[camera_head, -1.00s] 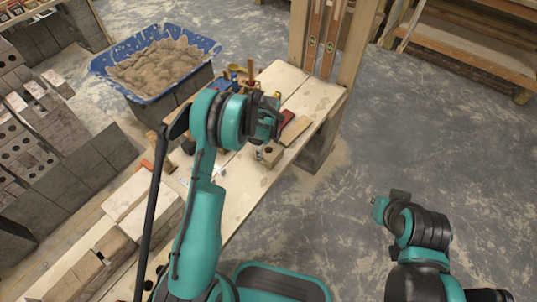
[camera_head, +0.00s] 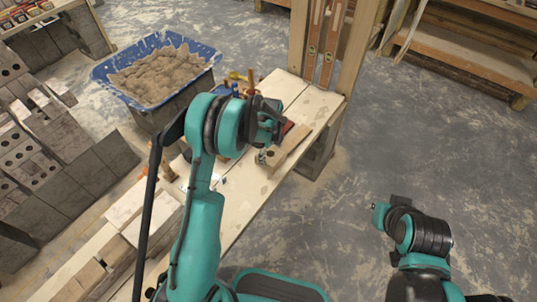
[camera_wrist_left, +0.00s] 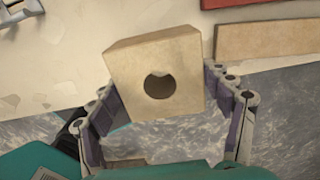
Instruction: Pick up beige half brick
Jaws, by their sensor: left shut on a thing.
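The beige half brick (camera_wrist_left: 125,65) is a pale block with a dark round hole, and it fills the middle of the left wrist view. My left gripper (camera_wrist_left: 163,88) has one finger on each side of the brick and is shut on it. In the head view the brick (camera_head: 275,158) shows small at the right edge of the work board, partly hidden by my left gripper (camera_head: 268,146). I cannot tell if the brick touches the board. My right arm is at the lower right, and its gripper does not show.
The pale work board (camera_head: 238,196) runs diagonally, with a wooden strip (camera_head: 292,138) and a red item (camera_wrist_left: 232,3) near the brick. A blue tub (camera_head: 98,72) of mortar stands behind left. Grey blocks lie left. The floor right of the board is clear.

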